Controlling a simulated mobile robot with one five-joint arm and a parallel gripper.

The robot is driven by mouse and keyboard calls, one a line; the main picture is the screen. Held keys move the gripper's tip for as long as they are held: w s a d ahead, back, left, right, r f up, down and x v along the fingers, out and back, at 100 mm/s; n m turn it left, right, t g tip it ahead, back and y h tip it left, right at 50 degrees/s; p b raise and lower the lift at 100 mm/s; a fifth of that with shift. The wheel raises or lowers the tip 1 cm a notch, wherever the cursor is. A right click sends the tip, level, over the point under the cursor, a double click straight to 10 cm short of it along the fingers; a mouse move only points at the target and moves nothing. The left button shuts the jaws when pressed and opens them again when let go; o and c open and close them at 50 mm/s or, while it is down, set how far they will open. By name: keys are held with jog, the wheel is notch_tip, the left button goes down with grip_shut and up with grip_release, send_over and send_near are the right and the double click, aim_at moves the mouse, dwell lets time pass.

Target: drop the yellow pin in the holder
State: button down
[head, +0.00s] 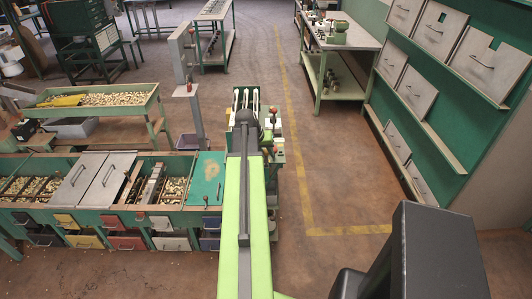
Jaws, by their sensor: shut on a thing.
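My lime-green arm reaches forward from the bottom middle, and my gripper (243,115) is at its dark far end, over a narrow green bench (278,150). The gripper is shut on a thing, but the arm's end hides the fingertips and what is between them. I cannot make out the yellow pin. Several upright pale rods (246,97) show just beyond the arm's end. I cannot tell whether they belong to the holder, which I cannot pick out with certainty.
A row of green hoppers (95,215) with nuts and grey lids lies at left. A nut tray (95,112) with a yellow scoop stands behind. A workbench (345,40) stands at back right, by a green wall of grey hatches (430,28). The floor (325,165) between is clear.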

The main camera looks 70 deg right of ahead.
jog(key=shift+f+b, duration=0.95)
jog(key=shift+f, duration=0.15)
jog(key=c, duration=1)
grip_release()
jog(key=shift+c, duration=0.2)
jog(key=shift+r, duration=0.1)
jog(key=p+v, duration=1.5)
jog(key=v, duration=0.2)
jog(key=shift+a+p, duration=0.2)
jog(key=shift+p, duration=0.1)
jog(key=shift+r, duration=0.15)
